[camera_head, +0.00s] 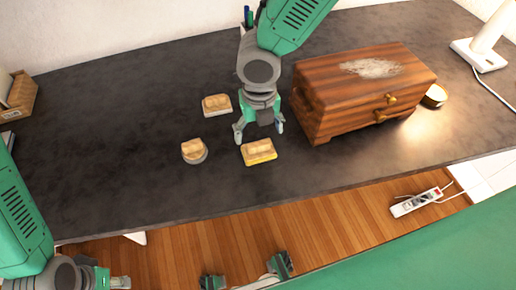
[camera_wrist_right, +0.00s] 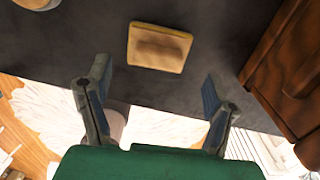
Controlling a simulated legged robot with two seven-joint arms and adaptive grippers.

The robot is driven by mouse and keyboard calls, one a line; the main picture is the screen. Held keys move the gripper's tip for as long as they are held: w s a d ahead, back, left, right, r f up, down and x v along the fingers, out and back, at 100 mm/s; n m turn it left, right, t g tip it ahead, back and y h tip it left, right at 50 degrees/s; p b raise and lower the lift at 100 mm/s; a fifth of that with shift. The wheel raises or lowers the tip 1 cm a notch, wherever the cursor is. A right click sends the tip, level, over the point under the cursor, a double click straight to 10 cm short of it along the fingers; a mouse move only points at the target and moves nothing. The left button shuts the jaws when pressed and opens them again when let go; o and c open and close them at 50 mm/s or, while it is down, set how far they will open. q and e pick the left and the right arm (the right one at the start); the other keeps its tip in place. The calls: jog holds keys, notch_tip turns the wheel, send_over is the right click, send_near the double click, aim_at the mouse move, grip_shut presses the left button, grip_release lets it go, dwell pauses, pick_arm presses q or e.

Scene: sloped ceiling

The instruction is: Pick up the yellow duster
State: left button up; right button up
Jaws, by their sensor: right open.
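The yellow duster (camera_head: 259,153), a small block with a wooden top and a yellow base, lies on the dark tabletop, left of the wooden chest. My right gripper (camera_head: 259,131) is open and empty above the table, just behind the duster in the head view. In the right wrist view the duster (camera_wrist_right: 159,48) lies beyond the gap between the open fingers (camera_wrist_right: 158,92), apart from them. My left gripper (camera_head: 112,280) is at the bottom left of the head view, partly cut off; its opening does not show clearly.
Two similar dusters stand near: one with a pale base (camera_head: 217,105) and a round grey one (camera_head: 194,152). The wooden chest (camera_head: 350,93) stands close on the right of my right gripper. The left of the dark table (camera_head: 100,140) is clear. A power strip (camera_head: 416,202) lies beyond the front edge.

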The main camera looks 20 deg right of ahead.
aim_at(259, 144)
jog(key=f, duration=0.5)
jog(key=shift+s, duration=0.2)
jog(key=shift+w+a+f, duration=0.1)
jog(key=shift+f, duration=0.35)
jog(key=c, duration=1.3)
